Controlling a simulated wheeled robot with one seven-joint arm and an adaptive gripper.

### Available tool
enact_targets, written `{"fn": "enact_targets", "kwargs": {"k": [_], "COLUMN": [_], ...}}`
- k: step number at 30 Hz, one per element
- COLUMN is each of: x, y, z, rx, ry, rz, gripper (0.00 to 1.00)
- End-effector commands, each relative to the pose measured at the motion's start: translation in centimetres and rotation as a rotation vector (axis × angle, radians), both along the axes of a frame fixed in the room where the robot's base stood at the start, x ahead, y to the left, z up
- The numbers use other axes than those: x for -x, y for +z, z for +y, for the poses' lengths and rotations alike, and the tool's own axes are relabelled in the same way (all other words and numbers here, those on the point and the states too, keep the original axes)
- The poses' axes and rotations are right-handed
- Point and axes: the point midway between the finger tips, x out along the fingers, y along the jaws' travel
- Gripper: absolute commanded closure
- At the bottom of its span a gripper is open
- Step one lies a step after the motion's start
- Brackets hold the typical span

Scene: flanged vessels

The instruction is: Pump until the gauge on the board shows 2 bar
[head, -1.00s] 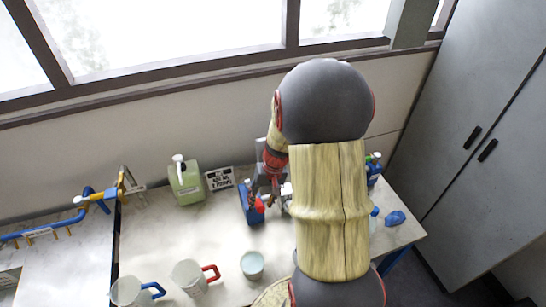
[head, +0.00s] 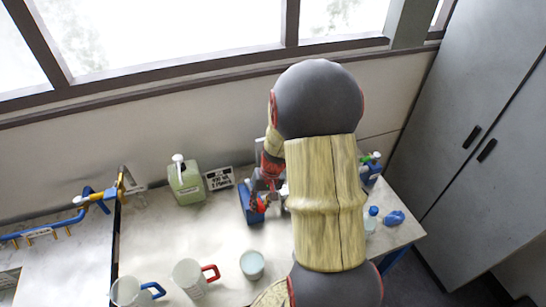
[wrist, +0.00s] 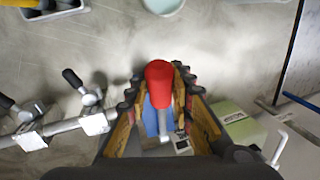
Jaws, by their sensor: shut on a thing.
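The pump is a blue block (head: 246,203) with a red-knobbed handle, standing on the bench near the wall. In the wrist view the red knob (wrist: 159,72) stands up between my two fingers, with the blue body (wrist: 150,118) beneath it. My gripper (wrist: 157,82) is shut on this red handle; it also shows in the head view (head: 263,200), over the pump. My arm covers much of the bench behind and right of the pump. I cannot make out the gauge or its reading in either view.
A green jug (head: 185,183) and a small sign (head: 219,178) stand left of the pump. A pale cup (head: 252,264) and two mugs are nearer the front. A pipe with black-handled valves (wrist: 94,122) lies left in the wrist view. The bench's left middle is clear.

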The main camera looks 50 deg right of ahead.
Motion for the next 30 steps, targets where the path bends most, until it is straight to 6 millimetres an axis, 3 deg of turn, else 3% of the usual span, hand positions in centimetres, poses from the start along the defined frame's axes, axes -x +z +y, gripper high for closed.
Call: {"fn": "enact_targets", "kwargs": {"k": [9,20,30], "x": [0.0,0.1,1.8], "y": [0.0,-0.3,-6.1], "z": [0.0,0.0,1.1], "rx": [0.000,0.000,-0.004], "ry": [0.000,-0.001,-0.002], "rz": [0.000,0.000,0.004], "gripper": [1.00,1.00,1.00]}}
